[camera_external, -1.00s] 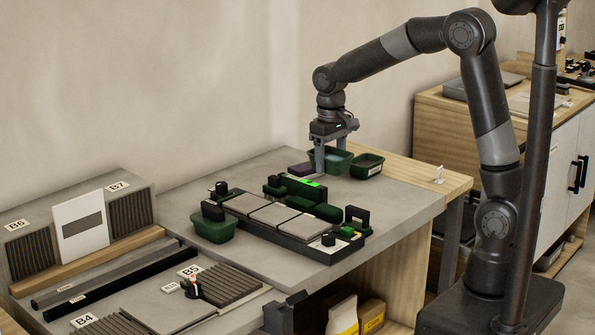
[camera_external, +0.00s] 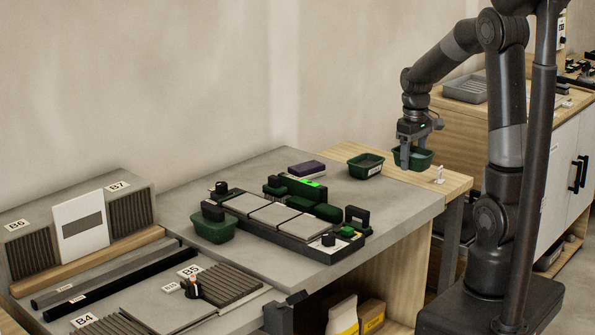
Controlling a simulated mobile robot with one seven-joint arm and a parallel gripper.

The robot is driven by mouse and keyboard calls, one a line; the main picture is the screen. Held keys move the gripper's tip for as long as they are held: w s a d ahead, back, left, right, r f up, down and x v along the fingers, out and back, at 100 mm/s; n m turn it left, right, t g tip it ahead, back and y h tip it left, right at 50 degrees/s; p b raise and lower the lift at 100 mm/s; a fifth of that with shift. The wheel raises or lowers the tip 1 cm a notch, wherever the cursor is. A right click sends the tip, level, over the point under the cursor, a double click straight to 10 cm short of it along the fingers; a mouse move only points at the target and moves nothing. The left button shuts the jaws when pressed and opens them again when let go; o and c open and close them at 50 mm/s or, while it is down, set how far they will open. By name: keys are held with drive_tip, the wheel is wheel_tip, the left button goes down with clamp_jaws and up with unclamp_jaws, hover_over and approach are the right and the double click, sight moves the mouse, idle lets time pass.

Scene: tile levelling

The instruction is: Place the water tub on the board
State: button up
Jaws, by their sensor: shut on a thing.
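My gripper (camera_external: 413,149) is shut on a green tub (camera_external: 415,163) with a teal inside, which I take to be the water tub. It holds the tub upright by its rim, over the light wooden board (camera_external: 455,187) along the right end of the grey table. I cannot tell whether the tub's base touches the wood or hangs just above it. A second green tub (camera_external: 366,168) with a white label and a dark inside stands to the left of the held one.
A small white upright piece (camera_external: 440,175) stands on the wood close to the held tub. A dark purple block (camera_external: 306,168) lies further left. A black tray with grey tiles (camera_external: 272,214) and another green tub (camera_external: 213,229) fill the table's middle.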

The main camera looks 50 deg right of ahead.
hover_over(379, 200)
wheel_tip(379, 200, down, 5)
drive_tip(key=shift+f, duration=2)
drive_tip(key=shift+f, duration=0.1)
drive_tip(key=o, duration=1)
drive_tip(key=shift+o, duration=0.2)
